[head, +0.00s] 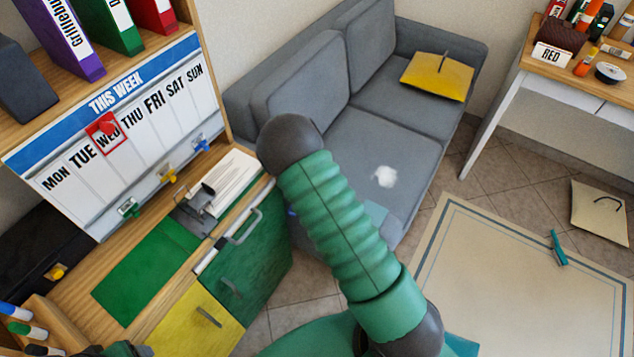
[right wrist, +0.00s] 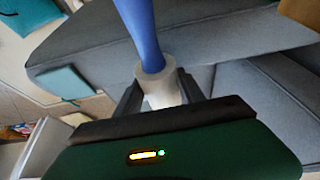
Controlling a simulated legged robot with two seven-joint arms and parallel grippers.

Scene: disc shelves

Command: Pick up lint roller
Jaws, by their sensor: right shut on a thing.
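The lint roller has a blue handle (right wrist: 143,30) and a white roll (right wrist: 160,84), both showing in the right wrist view. My right gripper (right wrist: 160,92) is shut on the white roll, with a dark finger on each side, and the handle points away from it. In the head view my green right arm crosses the middle and hides its gripper. A small blue bit by the arm may be part of the roller; I cannot tell.
A wooden desk (head: 150,240) with a week board (head: 120,130) is left. A side table (head: 580,75) is at right. A beige rug (head: 520,280) covers the floor.

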